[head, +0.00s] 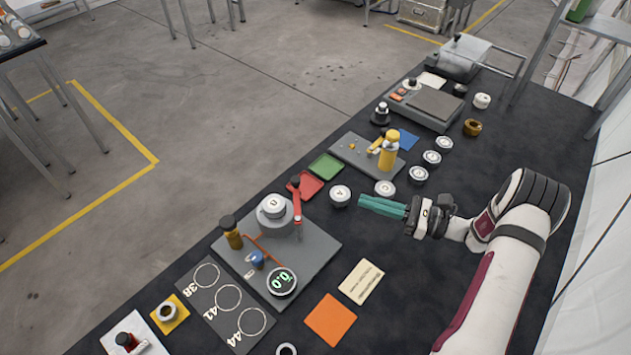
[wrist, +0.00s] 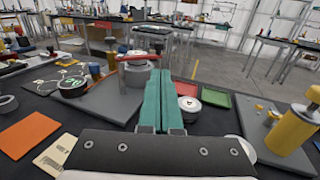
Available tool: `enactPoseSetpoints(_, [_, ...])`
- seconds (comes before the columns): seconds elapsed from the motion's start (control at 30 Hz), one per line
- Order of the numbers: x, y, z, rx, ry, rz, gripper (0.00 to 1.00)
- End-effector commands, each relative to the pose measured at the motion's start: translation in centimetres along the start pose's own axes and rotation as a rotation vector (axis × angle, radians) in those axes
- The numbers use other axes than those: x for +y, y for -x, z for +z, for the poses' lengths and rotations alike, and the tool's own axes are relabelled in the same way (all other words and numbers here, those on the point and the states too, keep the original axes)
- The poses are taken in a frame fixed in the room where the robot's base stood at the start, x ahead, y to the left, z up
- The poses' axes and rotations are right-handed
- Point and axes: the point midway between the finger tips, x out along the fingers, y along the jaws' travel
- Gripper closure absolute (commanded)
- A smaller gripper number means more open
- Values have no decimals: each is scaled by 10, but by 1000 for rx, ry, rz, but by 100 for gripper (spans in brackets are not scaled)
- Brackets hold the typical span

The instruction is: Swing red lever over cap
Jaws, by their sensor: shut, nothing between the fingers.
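The red lever (head: 297,205), with a dark knob at one end, stands at the right side of a grey cylinder on the grey base plate (head: 318,247). The cylinder's round pale cap (head: 273,204) is uncovered from above, with the lever beside it. In the wrist view the red lever (wrist: 136,57) crosses near the top of the cylinder (wrist: 136,76), partly behind my fingers. My gripper (head: 364,203) has teal fingers, shut and empty, above the mat to the right of the lever and apart from it. Its fingertips (wrist: 160,73) point toward the fixture in the wrist view.
A round display (head: 282,281), a blue knob (head: 257,260) and a brass-coloured post (head: 231,233) share the plate. A white-topped weight (head: 340,194) stands between my gripper and the plate. A yellow cylinder (head: 389,150) stands farther back.

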Motion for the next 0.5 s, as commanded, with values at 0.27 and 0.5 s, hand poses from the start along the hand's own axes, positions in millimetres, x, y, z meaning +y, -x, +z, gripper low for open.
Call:
enactPoseSetpoints(0.27, [2, -57, 0, -1, 0, 10, 100])
enactPoseSetpoints(0.5, [2, -107, 0, 0, 1, 11, 100])
